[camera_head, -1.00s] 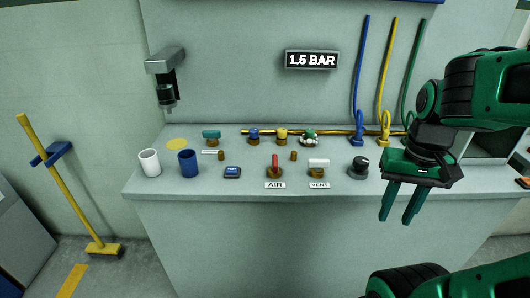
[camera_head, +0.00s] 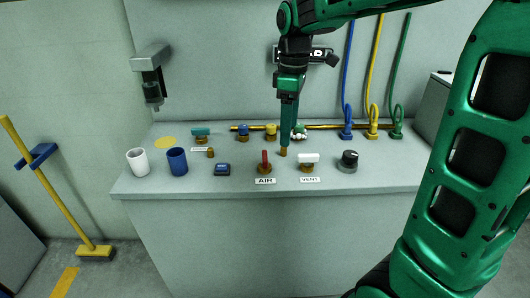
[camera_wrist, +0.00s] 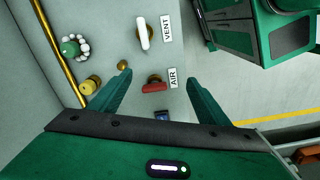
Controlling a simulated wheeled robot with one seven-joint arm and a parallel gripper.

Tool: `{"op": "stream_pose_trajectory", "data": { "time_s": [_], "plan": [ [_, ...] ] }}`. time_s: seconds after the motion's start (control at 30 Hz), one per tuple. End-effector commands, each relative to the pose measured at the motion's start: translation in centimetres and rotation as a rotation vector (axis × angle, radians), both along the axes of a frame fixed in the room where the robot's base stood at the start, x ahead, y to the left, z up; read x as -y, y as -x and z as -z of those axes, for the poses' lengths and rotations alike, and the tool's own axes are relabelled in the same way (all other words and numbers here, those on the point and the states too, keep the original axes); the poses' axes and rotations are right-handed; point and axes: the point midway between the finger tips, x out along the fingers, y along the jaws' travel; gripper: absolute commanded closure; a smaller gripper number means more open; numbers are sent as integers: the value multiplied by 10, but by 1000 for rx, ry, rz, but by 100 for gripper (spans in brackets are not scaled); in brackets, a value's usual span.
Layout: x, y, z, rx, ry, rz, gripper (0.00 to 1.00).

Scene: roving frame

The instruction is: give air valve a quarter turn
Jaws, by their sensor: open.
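The air valve (camera_head: 265,162) is a brass body with a red lever, behind the AIR label (camera_head: 265,181) at the counter's front. Its lever points away from the counter's front edge. In the wrist view the red lever (camera_wrist: 155,87) lies crosswise between my two fingers, below them. My gripper (camera_head: 286,144) is open and empty, pointing down above the counter, a little right of the air valve in the head view. Its fingers overlap there; the wrist view shows my gripper's (camera_wrist: 158,77) fingers apart. No contact with the lever shows.
The vent valve (camera_head: 308,160) with a white crosswise lever stands right of the air valve; a black knob (camera_head: 348,160) is farther right. A small brass peg (camera_wrist: 122,65) is near one finger. A blue gadget (camera_head: 222,169) and blue cup (camera_head: 177,162) stand left. Hose fittings line the back.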

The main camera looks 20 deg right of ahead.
Motion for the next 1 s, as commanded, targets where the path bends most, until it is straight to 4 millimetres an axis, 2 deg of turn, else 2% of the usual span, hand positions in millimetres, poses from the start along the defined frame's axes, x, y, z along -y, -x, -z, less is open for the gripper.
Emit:
{"op": "stream_pose_trajectory", "data": {
  "time_s": [0.03,0.1,0.27,0.47,0.8,1.0],
  "plan": [
    [-16,-14,-1,0,3,-86,30],
    [-32,-28,-2,0,4,-188,30],
    [-50,-42,-2,1,6,-305,30],
    [-50,-43,17,-2,6,-317,30],
    [-49,-42,75,-3,6,-313,30],
    [-49,-42,98,0,6,-311,30]
  ]
}}
